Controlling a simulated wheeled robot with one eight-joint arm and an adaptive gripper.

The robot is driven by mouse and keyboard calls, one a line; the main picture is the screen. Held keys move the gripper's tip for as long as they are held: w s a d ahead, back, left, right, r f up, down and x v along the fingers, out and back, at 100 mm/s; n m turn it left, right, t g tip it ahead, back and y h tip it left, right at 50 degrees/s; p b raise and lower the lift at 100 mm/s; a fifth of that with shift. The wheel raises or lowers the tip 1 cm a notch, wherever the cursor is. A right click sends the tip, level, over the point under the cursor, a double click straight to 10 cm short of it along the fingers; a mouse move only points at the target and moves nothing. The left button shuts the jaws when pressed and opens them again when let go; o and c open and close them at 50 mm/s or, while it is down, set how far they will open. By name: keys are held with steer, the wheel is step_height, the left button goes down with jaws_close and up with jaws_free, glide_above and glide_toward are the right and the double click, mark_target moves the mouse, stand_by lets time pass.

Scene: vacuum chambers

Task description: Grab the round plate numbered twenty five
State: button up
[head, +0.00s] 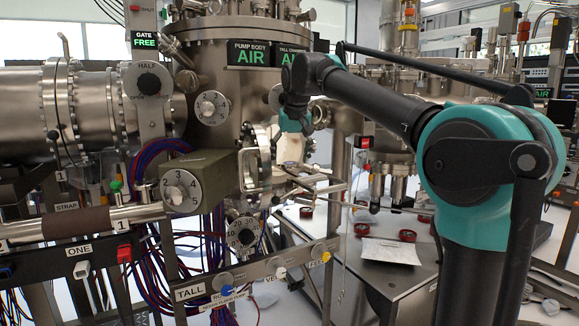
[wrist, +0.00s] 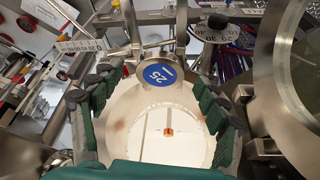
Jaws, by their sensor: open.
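A pale round plate (wrist: 135,120) fills the middle of the wrist view. A blue disc (wrist: 159,74) at its far edge carries the number 25, seen turned over. A small orange-brown spot (wrist: 168,131) shows on the plate. My gripper (wrist: 153,84) is open, with one dark green finger on each side of the plate. Whether the fingers touch its edges I cannot tell. In the head view my gripper (head: 294,130) is by the open port of the steel chamber, and a pale patch below it looks like part of the plate.
The steel chamber (head: 235,65) stands close behind and left of my gripper. A steel table (head: 400,275) at lower right holds red-rimmed round pieces (head: 407,236) and a paper sheet (head: 390,251).

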steer(key=shift+c, duration=0.3)
steer(key=c, duration=1.4)
